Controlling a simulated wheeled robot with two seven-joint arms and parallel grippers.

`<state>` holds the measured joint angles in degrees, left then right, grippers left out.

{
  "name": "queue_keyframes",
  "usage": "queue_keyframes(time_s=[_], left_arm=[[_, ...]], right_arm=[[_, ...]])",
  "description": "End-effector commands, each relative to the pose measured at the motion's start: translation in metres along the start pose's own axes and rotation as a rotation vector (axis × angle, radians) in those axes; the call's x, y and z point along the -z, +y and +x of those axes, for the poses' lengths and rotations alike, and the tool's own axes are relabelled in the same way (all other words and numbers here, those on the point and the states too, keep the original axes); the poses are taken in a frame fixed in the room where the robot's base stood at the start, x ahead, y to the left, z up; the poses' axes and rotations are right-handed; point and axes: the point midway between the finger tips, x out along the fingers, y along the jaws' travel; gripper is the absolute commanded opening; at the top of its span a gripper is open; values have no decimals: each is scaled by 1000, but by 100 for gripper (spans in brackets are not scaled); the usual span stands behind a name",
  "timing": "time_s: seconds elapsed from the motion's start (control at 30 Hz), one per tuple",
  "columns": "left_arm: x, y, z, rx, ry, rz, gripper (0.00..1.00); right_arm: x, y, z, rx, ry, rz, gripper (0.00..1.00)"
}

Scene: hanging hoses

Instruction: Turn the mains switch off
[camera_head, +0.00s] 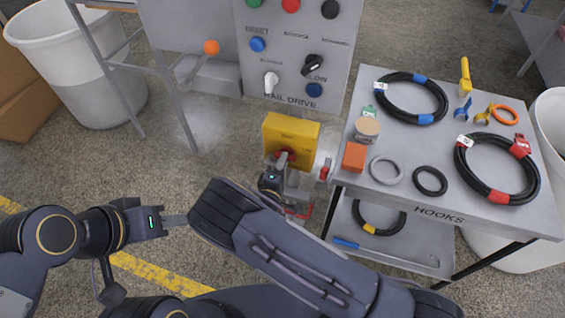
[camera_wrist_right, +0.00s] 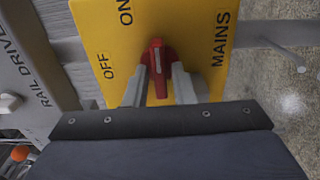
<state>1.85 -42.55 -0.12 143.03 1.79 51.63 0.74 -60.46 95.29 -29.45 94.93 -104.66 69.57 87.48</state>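The yellow mains switch box (camera_head: 303,130) stands left of the table in the head view. In the right wrist view, its yellow face (camera_wrist_right: 195,25) shows ON at the top, OFF at the left and MAINS at the right. Its red handle (camera_wrist_right: 157,75) lies upright in that picture, its tip toward the ON end. My right gripper (camera_wrist_right: 160,80) has one finger on each side of the handle, close against it. In the head view the right gripper (camera_head: 283,165) is at the box front, partly hiding the handle. My left gripper (camera_head: 185,220) is away at lower left, its finger gap unclear.
The rail drive panel (camera_head: 295,85) with knobs and buttons stands behind the box. An orange-knobbed lever (camera_head: 211,47) is left of it. The hooks table (camera_head: 440,190) at right holds hoses, rings and an orange block (camera_head: 354,157). A white bin (camera_head: 75,60) stands at upper left.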

Motion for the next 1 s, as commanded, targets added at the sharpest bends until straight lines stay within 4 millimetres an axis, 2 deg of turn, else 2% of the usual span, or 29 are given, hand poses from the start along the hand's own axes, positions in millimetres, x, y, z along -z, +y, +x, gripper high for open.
queue_keyframes(time_s=[0.03, 0.17, 0.57, 0.77, 1.0], left_arm=[[0, 0, 0, 0, 0, 0, 36], [0, 0, 0, 0, 0, 0, 36], [-2, -2, 5, 0, 0, 0, 36], [-7, -7, 15, 0, 0, 0, 36], [-14, -13, 28, 0, 0, 0, 36]], right_arm=[[0, 0, 0, 0, 0, 0, 16], [0, 0, 0, 0, 0, 0, 0], [0, -1, 0, 0, -1, -44, 0], [0, -3, 0, 0, -1, -160, 0], [0, -3, 0, 1, -1, -373, 0]])
